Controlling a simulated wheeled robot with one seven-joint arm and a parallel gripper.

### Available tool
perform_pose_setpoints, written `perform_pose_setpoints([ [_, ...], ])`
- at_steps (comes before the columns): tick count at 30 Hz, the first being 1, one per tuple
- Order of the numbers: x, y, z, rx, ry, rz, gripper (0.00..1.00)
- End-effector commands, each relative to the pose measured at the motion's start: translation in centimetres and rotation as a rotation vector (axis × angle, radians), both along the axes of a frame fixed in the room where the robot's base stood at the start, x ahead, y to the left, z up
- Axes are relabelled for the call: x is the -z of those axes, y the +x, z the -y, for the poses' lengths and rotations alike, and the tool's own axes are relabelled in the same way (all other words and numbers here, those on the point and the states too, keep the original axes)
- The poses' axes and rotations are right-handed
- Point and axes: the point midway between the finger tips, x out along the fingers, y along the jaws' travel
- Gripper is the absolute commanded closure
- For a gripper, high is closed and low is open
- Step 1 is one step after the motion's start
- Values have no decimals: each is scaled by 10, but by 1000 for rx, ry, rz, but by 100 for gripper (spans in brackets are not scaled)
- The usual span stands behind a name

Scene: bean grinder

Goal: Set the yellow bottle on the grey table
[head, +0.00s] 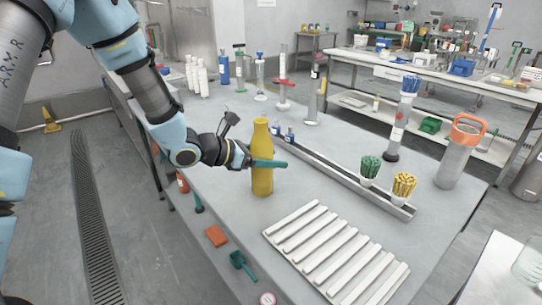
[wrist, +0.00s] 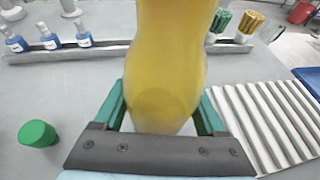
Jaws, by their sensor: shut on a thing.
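The yellow bottle (head: 262,178) is upright over the grey table (head: 215,130), near its left edge in the head view. My gripper (head: 266,163) reaches in from the left, its green fingers closed around the bottle's body. In the wrist view the bottle (wrist: 168,60) fills the middle between the two green fingers (wrist: 165,112). I cannot tell whether the bottle's base touches the table top.
A white slatted rack (head: 335,258) lies to the front right. A long grey rail (head: 335,174) with green and yellow bundles runs behind the bottle. A grey flask with an orange top (head: 459,152) stands at right. A green cap (wrist: 38,134) stands nearby in the wrist view.

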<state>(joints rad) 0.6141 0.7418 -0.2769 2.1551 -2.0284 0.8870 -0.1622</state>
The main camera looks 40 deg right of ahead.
Motion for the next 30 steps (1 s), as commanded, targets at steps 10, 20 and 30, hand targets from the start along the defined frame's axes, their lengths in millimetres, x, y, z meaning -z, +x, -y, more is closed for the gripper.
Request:
perform_pose_setpoints([
  [10, 1, 0, 0, -1, -1, 1, 21],
  [20, 1, 0, 0, -1, 0, 0, 0],
  [30, -8, 7, -21, -4, -1, 4, 0],
])
